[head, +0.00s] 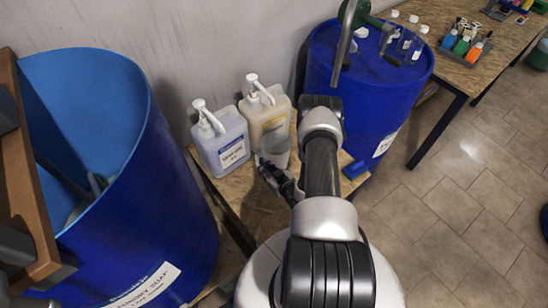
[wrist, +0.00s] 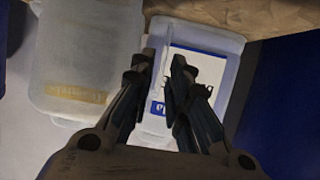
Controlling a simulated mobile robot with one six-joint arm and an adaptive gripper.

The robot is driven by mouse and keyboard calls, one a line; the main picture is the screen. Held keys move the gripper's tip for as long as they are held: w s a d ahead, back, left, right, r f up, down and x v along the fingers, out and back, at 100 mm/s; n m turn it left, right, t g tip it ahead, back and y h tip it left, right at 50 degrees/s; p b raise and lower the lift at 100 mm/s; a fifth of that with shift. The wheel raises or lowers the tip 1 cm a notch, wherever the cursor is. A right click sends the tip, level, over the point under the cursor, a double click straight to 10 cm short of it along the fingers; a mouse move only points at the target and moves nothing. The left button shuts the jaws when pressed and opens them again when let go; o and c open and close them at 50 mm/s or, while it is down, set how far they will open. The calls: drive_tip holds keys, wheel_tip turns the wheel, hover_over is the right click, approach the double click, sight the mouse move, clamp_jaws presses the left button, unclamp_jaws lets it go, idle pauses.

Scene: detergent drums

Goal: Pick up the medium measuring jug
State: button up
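A translucent grey measuring jug (head: 275,146) shows in the head view, in front of the pump bottle with the yellow label. Whether it rests on the table or is held clear of it, I cannot tell. My gripper (head: 267,168) is right at the jug's lower near side, partly hidden by my arm. In the wrist view my gripper's fingers (wrist: 164,68) are partly closed, with a narrow gap between the tips. A faint pale strip shows in that gap, in front of a white bottle. Whether the fingers touch the jug is unclear.
Two pump bottles, one blue-labelled (head: 222,143) and one yellow-labelled (head: 262,108), stand on the wooden table (head: 253,208) against the wall. An open blue drum (head: 150,215) stands left, and a closed blue drum (head: 385,95) right. Another table (head: 480,72) holds small bottles.

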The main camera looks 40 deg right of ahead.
drive_tip(key=b+x, duration=0.1)
drive_tip(key=x, duration=0.4)
drive_tip(key=shift+w+a+b, duration=0.1)
drive_tip(key=shift+w+b, duration=0.15)
drive_tip(key=shift+b, duration=0.15)
drive_tip(key=shift+r, duration=0.1)
drive_tip(key=shift+c, duration=0.5)
clamp_jaws()
